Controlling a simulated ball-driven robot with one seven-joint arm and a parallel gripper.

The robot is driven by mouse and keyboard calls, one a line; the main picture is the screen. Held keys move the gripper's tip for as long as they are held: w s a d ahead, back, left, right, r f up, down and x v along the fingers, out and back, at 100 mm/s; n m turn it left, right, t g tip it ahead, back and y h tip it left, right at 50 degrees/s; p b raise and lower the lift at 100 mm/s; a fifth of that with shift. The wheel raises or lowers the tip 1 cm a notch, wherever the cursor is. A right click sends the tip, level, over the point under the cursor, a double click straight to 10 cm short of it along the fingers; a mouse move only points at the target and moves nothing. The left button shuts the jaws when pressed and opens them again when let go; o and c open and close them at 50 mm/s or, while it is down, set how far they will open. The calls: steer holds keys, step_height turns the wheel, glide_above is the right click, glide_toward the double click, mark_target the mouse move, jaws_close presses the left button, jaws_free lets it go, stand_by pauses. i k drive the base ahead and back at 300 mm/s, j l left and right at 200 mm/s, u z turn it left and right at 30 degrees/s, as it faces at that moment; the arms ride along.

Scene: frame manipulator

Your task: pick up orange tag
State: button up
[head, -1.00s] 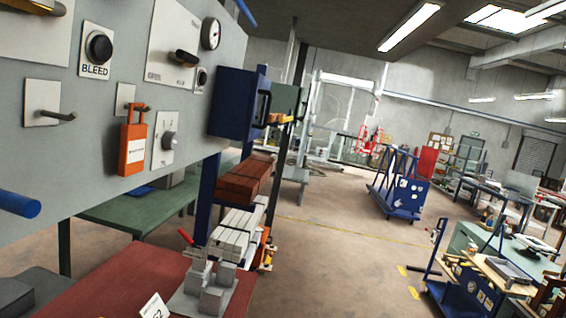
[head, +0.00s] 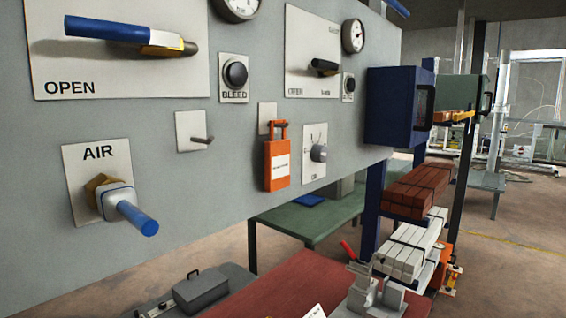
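The orange tag (head: 278,174) hangs on the grey panel in the head view, right of the middle of the panel. It has a white label on its front and an orange loop at its top, which hangs at a small light plate (head: 267,118). My gripper does not show in this view, so its state and its distance from the tag cannot be seen.
The panel (head: 200,250) also carries a blue lever (head: 123,29), an AIR valve (head: 110,197), a bare peg (head: 203,140), a BLEED knob (head: 236,74) and a rotary switch (head: 319,152). Below stand a red bench (head: 275,287) and a green table (head: 315,222).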

mark_target(277, 153)
steer(key=i+l+z, duration=0.15)
steer(key=i+z, duration=0.2)
steer(key=i, duration=0.35)
steer(key=i+z, duration=0.3)
steer(key=i, duration=0.4)
